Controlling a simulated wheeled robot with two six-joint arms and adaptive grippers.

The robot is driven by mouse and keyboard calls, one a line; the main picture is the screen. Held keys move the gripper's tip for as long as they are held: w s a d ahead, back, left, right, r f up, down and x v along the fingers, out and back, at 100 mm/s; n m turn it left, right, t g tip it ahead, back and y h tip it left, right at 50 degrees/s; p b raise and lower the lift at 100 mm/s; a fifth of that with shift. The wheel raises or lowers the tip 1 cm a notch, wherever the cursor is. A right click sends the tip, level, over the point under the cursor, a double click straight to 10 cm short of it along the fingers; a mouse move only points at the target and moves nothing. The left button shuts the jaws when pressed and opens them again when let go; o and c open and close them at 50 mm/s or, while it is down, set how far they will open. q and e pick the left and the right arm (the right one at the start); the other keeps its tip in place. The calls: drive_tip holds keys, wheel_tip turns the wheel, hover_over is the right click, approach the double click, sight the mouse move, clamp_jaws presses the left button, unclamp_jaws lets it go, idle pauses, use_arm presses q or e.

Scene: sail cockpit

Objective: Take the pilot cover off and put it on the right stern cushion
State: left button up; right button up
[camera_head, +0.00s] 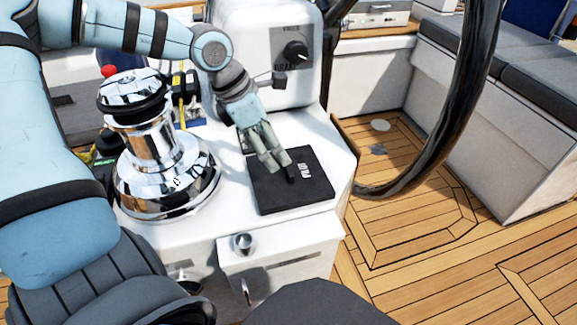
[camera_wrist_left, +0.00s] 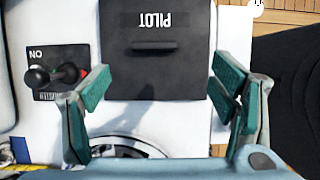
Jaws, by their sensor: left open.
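The pilot cover (camera_head: 308,183) is a flat dark square with white lettering and a small raised handle, lying on the white console. In the left wrist view the cover (camera_wrist_left: 178,77) reads PILOT upside down, with its handle bar in the middle. My left gripper (camera_head: 277,164) is over the cover's far left part, fingers pointing down towards it. In the left wrist view my left gripper (camera_wrist_left: 160,84) is open and empty, with the cover between and beyond its fingers. Dark cushions (camera_head: 547,94) lie on the white bench at right; which is the right stern one is unclear.
A chrome winch (camera_head: 155,150) stands left of the cover. A white box with a knob (camera_head: 295,51) rises behind it. A dark wheel rim (camera_head: 466,110) curves between console and bench. The wooden floor (camera_head: 420,215) is clear.

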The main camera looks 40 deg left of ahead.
sight(288, 166)
use_arm(q)
drive_tip(key=x, duration=0.2)
drive_tip(key=b+x, duration=0.1)
drive_tip(key=x, duration=0.2)
drive_tip(key=b+x, duration=0.1)
drive_tip(key=x, duration=0.2)
drive_tip(key=shift+w+a+f, duration=0.2)
drive_tip(key=shift+w+a, duration=0.05)
drive_tip(key=shift+w, duration=0.15)
drive_tip(key=shift+r, duration=0.1)
drive_tip(key=shift+c, duration=1.1)
drive_tip(key=c, duration=1.1)
use_arm(e)
drive_tip(key=shift+m+t, duration=0.3)
drive_tip(key=shift+t, duration=0.1)
drive_tip(key=w, duration=0.1)
drive_tip(key=w+a, duration=0.1)
drive_tip(key=w+f, duration=0.1)
drive_tip(key=shift+w+a+f, duration=0.1)
drive_tip(key=shift+w+a, duration=0.2)
drive_tip(key=shift+a, duration=0.1)
use_arm(q)
drive_tip(key=shift+o, duration=0.2)
